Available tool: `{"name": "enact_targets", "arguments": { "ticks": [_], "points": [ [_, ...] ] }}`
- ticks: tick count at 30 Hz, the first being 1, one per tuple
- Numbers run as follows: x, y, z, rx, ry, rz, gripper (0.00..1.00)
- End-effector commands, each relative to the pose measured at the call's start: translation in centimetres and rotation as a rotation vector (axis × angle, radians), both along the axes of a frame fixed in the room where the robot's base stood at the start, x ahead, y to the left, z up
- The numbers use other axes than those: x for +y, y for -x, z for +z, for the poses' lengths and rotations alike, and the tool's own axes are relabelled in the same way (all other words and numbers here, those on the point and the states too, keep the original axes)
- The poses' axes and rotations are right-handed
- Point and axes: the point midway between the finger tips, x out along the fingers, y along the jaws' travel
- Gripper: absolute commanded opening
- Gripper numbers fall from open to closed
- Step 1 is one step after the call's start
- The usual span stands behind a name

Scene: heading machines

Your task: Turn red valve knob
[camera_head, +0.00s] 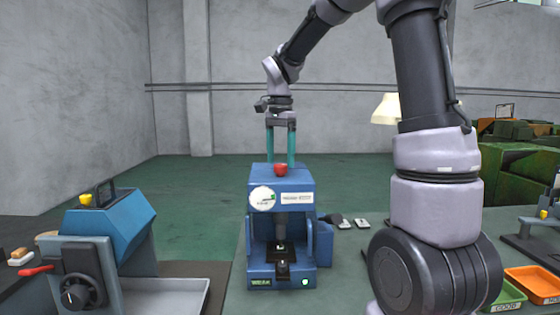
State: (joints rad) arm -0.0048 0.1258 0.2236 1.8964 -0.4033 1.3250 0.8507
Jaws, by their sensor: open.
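The red valve knob (281,170) is a small rounded knob on top of the blue machine (262,225) in the middle of the view. My gripper (281,163) points straight down above the machine, its two teal fingers spread apart. In the picture the fingertips come down on either side of the knob, close to its height. Nothing shows between the fingers higher up. Whether the fingers touch the knob, or stand a little behind it, I cannot tell.
A second blue machine (108,222) with a yellow knob (86,199), a black dial and a red lever stands at the left. Small grey items (345,224) lie right of the middle machine. Orange (532,284) and green trays sit at the lower right. My arm covers much of the right side.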

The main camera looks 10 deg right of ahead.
Motion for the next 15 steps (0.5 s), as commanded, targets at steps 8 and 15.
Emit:
{"name": "enact_targets", "arguments": {
  "ticks": [8,15],
  "points": [
    [0.01,0.01,-1.38,-0.002,-0.001,0.001,0.79],
    [0.02,0.01,-1.36,-0.001,-0.001,0.001,0.56]
  ]
}}
